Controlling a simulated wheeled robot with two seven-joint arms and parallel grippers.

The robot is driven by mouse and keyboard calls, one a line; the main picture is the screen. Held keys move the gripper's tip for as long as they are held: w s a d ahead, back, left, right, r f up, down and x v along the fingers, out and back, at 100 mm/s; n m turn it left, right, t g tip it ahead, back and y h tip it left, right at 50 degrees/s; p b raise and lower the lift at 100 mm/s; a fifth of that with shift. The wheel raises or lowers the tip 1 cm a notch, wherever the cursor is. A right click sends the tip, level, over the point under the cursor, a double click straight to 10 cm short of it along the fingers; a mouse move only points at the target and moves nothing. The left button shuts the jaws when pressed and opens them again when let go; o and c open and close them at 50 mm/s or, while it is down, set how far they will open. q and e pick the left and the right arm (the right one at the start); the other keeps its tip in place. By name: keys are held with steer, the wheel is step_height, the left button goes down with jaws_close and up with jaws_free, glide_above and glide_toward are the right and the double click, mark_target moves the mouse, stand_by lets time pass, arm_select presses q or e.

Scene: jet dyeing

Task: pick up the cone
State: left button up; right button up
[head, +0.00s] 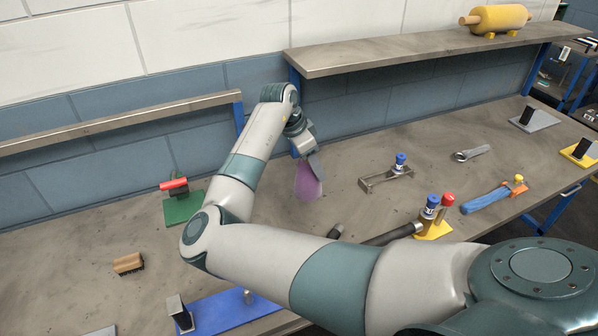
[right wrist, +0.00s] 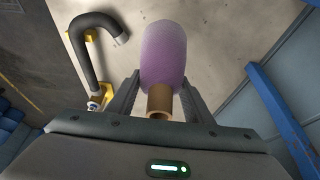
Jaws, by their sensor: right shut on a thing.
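The cone (head: 308,184) is a purple yarn cone near the middle of the bench in the head view. In the right wrist view the cone (right wrist: 165,50) shows its purple body pointing away from the palm, with its brown tube end (right wrist: 160,101) between the fingers. My right gripper (head: 312,162) is shut on the cone from above; its fingers (right wrist: 161,98) flank the tube end. I cannot tell whether the cone's lower end touches the bench. My left gripper is not in view.
A metal bracket with a blue-capped part (head: 387,178) stands right of the cone. A wrench (head: 471,153), blue-handled tool (head: 487,198) and yellow-based stand (head: 434,229) lie farther right. A raised shelf (head: 420,55) runs behind. A bent dark pipe (right wrist: 80,45) shows near the cone.

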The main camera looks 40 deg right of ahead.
steer(key=shift+s+d+r+b, duration=0.1)
steer(key=shift+s+d+r, duration=0.2)
steer(key=shift+s, duration=0.15)
steer(key=shift+s+d+r+b, duration=0.1)
steer(key=shift+s+d+r, duration=0.05)
steer(key=shift+s+r, duration=0.3)
steer(key=shift+s+d+r+b, duration=0.1)
steer(key=shift+s+d+r, duration=0.15)
steer(key=shift+s, duration=0.25)
steer(key=shift+f, duration=0.1)
